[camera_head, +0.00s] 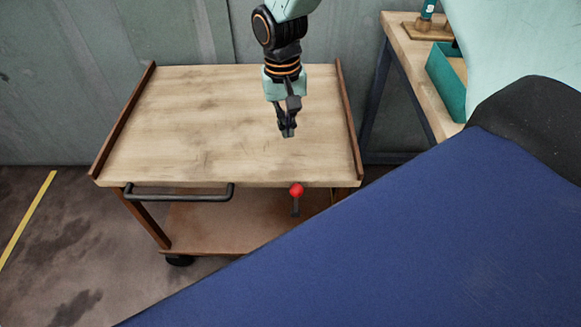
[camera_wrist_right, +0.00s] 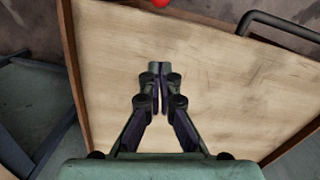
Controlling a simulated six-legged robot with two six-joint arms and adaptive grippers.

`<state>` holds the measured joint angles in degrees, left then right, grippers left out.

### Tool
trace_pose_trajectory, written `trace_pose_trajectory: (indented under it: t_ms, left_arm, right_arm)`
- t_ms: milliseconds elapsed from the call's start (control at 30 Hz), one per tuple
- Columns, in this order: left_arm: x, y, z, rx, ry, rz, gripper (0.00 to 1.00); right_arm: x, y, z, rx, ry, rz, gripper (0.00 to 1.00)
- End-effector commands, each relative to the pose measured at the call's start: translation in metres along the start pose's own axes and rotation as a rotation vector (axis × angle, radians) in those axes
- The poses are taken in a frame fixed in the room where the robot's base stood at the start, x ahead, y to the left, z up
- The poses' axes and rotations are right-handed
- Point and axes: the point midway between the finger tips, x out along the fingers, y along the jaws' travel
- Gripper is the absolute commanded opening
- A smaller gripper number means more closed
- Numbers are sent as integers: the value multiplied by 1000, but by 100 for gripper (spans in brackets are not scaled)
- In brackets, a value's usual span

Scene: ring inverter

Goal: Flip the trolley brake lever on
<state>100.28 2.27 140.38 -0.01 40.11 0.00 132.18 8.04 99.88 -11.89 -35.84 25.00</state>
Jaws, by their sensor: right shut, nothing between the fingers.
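The trolley (camera_head: 215,120) has a pale wooden top with raised brown side rails and a lower shelf. The brake lever (camera_head: 296,203) is a dark stem with a red ball knob (camera_head: 297,190) on top, at the front edge right of the handle. The knob shows partly at the top edge of the right wrist view (camera_wrist_right: 160,3). My right gripper (camera_head: 288,133) is shut and empty, pointing down over the right part of the trolley top, behind the lever and apart from it. Its fingertips (camera_wrist_right: 159,67) meet in the right wrist view. My left gripper is not in view.
A black bar handle (camera_head: 180,193) runs along the trolley's front left; it also shows in the right wrist view (camera_wrist_right: 280,22). A workbench (camera_head: 410,60) with a teal bin (camera_head: 446,82) stands at the right. The trolley top is bare. A grey wall (camera_head: 120,35) stands behind.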

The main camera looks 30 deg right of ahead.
Motion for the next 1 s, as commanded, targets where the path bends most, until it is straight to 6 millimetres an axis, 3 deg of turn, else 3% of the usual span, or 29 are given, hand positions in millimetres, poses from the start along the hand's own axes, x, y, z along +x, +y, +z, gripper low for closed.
trace_pose_trajectory:
  t_ms: [367,900,1000]
  left_arm:
    - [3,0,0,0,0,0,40]
    - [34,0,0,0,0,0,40]
    - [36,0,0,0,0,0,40]
  right_arm:
    - [7,-1,0,-2,2,-1,0]
    - [104,-2,-3,-4,1,0,0]
    - [105,-2,10,-5,2,-1,0]
